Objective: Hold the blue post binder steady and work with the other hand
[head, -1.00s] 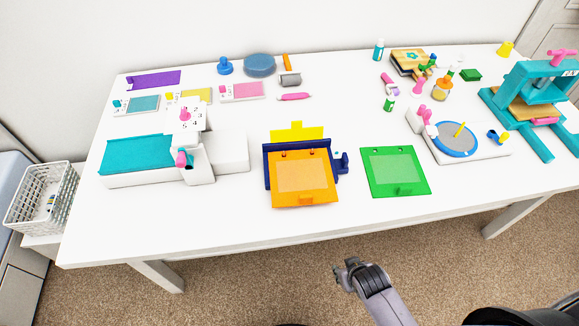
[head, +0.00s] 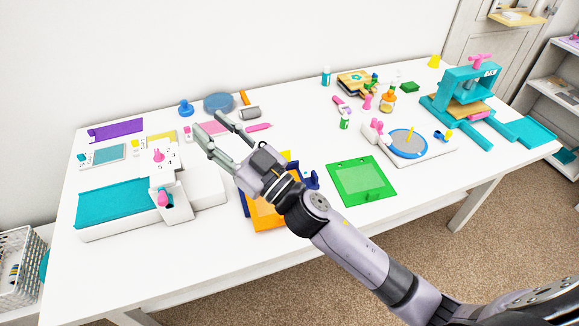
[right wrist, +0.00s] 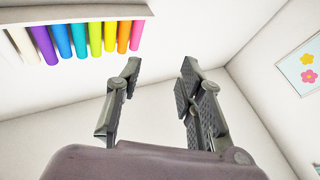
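The blue post binder (head: 243,204) is navy, with an orange panel (head: 262,216) over it and a yellow piece (head: 286,156) at its back. It lies near the table's front edge in the head view. My right gripper and wrist hide much of it. A navy part (head: 311,178) shows at its right side. My right gripper (head: 208,122) is open and empty, raised in front of the binder and pointing to the back left. In the right wrist view the gripper (right wrist: 160,66) has its fingers apart with nothing between them. My left gripper is not in view.
A green panel (head: 361,181) lies right of the binder. A white device with a teal bed (head: 118,208) stands left. A round blue-grey turntable (head: 408,144) and a teal press (head: 468,90) stand farther right. Small items line the back of the white table (head: 160,275).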

